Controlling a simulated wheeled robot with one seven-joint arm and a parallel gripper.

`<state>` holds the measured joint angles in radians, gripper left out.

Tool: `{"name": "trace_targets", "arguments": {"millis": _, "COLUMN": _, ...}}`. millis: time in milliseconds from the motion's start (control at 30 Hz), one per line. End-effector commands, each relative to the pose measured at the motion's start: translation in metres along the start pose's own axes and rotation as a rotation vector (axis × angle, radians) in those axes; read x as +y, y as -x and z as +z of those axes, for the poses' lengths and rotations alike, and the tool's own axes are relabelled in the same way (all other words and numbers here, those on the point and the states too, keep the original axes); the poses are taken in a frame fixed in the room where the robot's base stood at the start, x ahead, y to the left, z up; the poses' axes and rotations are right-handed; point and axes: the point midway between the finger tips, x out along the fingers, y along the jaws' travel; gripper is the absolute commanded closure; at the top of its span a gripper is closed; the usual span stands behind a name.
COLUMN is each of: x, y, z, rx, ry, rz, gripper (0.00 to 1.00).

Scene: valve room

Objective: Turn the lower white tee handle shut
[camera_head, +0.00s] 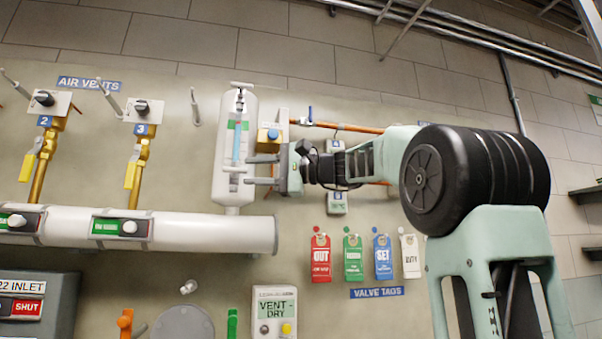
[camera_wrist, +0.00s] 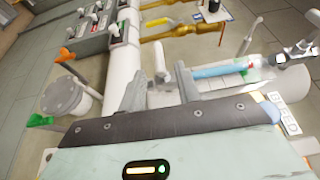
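The lower white tee handle (camera_head: 235,169) is at the foot of the light-blue sight glass (camera_head: 237,140) on the white vertical vessel (camera_head: 222,180). Its bar looks roughly level in the head view. My gripper (camera_head: 252,170) comes from the right with its fingers apart, one higher and one lower than the bar. In the wrist view my gripper (camera_wrist: 160,85) is open, and the white handle (camera_wrist: 160,62) shows beyond and between the fingertips. I cannot tell whether either finger touches it. The upper white tee handle (camera_head: 241,85) is at the top of the glass.
A white horizontal pipe (camera_head: 255,234) runs under the vessel. Valve tags (camera_head: 352,257) hang below my arm. Yellow-handled air vents (camera_head: 135,165) stand at left.

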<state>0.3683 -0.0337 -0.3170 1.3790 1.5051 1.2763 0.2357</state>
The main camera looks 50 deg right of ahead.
Motion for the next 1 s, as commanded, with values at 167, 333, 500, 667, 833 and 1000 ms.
{"name": "trace_targets", "arguments": {"millis": 167, "x": 0.001, "y": 0.044, "z": -0.001, "rx": 0.005, "ry": 0.001, "rz": -0.002, "gripper": 0.67}}
{"name": "trace_targets", "arguments": {"millis": 333, "x": 0.001, "y": 0.084, "z": -0.001, "rx": 0.005, "ry": -0.001, "rz": -0.001, "gripper": 0.67}}
{"name": "trace_targets", "arguments": {"millis": 500, "x": 0.001, "y": 0.117, "z": -0.001, "rx": 0.004, "ry": -0.001, "rz": -0.001, "gripper": 0.67}}
{"name": "trace_targets", "arguments": {"millis": 667, "x": 0.001, "y": 0.137, "z": -0.001, "rx": 0.002, "ry": -0.002, "rz": 0.0, "gripper": 0.67}}
{"name": "trace_targets", "arguments": {"millis": 833, "x": 0.001, "y": 0.145, "z": 0.0, "rx": 0.001, "ry": -0.002, "rz": 0.0, "gripper": 0.67}}
{"name": "trace_targets", "arguments": {"millis": 1000, "x": 0.001, "y": 0.145, "z": 0.0, "rx": 0.0, "ry": -0.001, "rz": 0.0, "gripper": 0.67}}
